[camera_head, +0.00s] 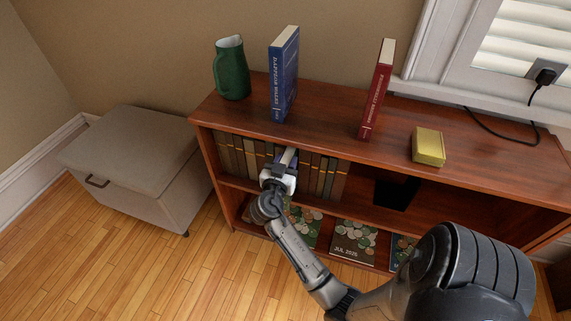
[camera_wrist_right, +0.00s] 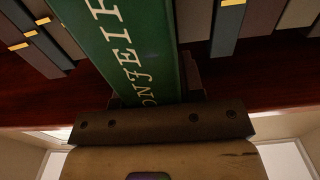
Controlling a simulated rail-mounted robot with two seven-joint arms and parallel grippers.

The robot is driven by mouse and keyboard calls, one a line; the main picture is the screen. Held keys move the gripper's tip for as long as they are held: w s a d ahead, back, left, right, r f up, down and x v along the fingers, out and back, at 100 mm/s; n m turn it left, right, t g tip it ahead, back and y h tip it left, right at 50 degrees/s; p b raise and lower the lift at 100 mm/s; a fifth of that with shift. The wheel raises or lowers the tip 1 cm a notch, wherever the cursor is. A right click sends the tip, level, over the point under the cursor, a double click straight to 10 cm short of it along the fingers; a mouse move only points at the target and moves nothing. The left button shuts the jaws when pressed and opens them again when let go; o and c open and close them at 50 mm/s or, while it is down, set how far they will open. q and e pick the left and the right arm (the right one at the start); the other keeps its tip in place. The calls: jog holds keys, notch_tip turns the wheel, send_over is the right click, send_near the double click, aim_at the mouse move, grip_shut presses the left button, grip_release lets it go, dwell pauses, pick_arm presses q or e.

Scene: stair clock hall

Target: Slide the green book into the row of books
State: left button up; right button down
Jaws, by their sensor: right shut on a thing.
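The green book (camera_wrist_right: 135,45) fills the middle of the right wrist view, its spine lettered in white. In the head view only its pale page edge (camera_head: 289,155) shows, among the row of brown books (camera_head: 245,152) on the upper shelf. My right gripper (camera_head: 281,168) is shut on the green book at the front of the shelf. Row books stand on both sides of it; in the wrist view they show at the left (camera_wrist_right: 35,45) and right (camera_wrist_right: 228,25). How deep the book sits is hidden by the gripper. My left gripper is not in view.
On the bookcase top (camera_head: 330,130) stand a green jug (camera_head: 231,70), a blue book (camera_head: 284,75), a red book (camera_head: 376,90) and a yellow box (camera_head: 428,146). Magazines (camera_head: 354,240) lie on the lower shelf. A grey storage bench (camera_head: 135,160) is at left.

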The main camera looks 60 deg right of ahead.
jog(key=shift+w+d+r, duration=0.1)
jog(key=shift+w+d, duration=0.05)
jog(key=shift+d, duration=1)
jog(key=c, duration=1.1)
grip_release()
jog(key=o, duration=0.5)
jog(key=shift+c, duration=0.2)
